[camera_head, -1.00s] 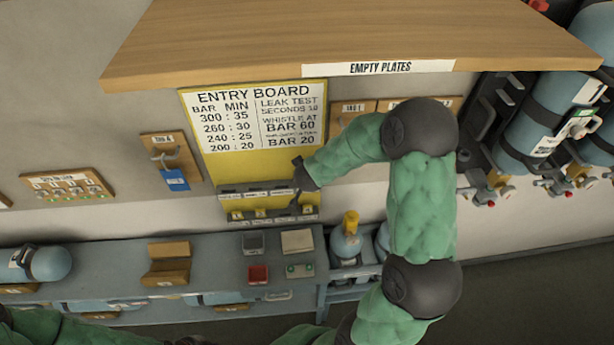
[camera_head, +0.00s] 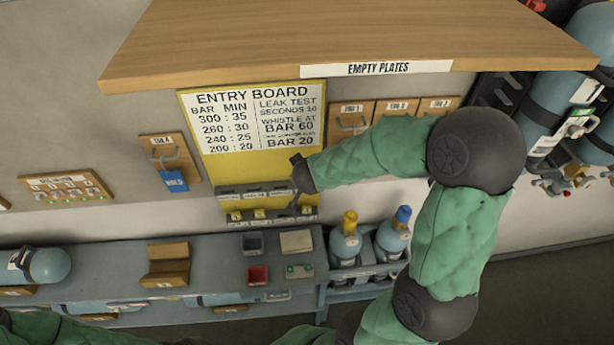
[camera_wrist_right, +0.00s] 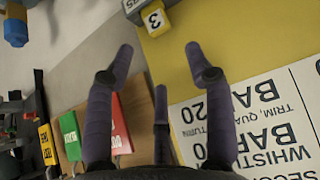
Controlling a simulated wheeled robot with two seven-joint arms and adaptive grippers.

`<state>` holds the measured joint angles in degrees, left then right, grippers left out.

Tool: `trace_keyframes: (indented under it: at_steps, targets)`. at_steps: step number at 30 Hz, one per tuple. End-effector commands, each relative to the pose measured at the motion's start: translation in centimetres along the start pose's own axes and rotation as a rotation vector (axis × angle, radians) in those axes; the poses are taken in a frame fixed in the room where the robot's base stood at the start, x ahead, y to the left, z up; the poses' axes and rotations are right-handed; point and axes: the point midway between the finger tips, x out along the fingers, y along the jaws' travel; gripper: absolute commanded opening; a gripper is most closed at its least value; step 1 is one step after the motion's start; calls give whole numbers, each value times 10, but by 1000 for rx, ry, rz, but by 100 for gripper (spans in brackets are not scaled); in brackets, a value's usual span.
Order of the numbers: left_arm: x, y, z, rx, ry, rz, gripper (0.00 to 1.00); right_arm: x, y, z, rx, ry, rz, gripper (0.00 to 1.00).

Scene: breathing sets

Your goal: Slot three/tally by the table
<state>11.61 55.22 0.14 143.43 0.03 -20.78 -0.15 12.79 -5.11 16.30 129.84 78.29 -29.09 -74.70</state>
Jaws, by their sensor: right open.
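The yellow entry board (camera_head: 222,165) hangs on the wall with its printed time table at the top. Below the table are a grey upper rail (camera_head: 240,191) and a lower rail (camera_head: 262,221) with small yellow pieces. My right gripper (camera_head: 296,188) is at the rails' right end. In the right wrist view the gripper (camera_wrist_right: 160,62) is open, with nothing between its fingers. A yellow-and-white piece marked 3 (camera_wrist_right: 156,18) lies beyond the fingertips, apart from them, beside a grey labelled part (camera_wrist_right: 133,5). My left gripper is out of view.
A wooden shelf (camera_head: 230,45) labelled EMPTY PLATES overhangs the board. Below stands a grey bench (camera_head: 215,255) with a red tray (camera_head: 258,275). Cylinders with yellow (camera_head: 350,222) and blue (camera_head: 403,215) tops stand right of it. A blue tag (camera_head: 174,181) hangs left.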

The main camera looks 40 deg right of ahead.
Motion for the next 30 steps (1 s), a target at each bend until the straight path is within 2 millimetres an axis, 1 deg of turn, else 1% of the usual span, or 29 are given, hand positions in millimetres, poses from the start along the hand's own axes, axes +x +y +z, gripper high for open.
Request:
trace_keyframes:
  at_steps: [1, 3, 9, 30]
  targets:
    - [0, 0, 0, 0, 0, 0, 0, -8, -1, -1, 0, 3, -1, 54]
    - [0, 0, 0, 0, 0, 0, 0, -16, -1, -1, 1, 3, -1, 54]
    - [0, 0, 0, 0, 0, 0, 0, -27, 0, 0, -1, 0, -1, 54]
    - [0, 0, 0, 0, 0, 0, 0, -27, 0, 0, 0, -1, 0, 54]
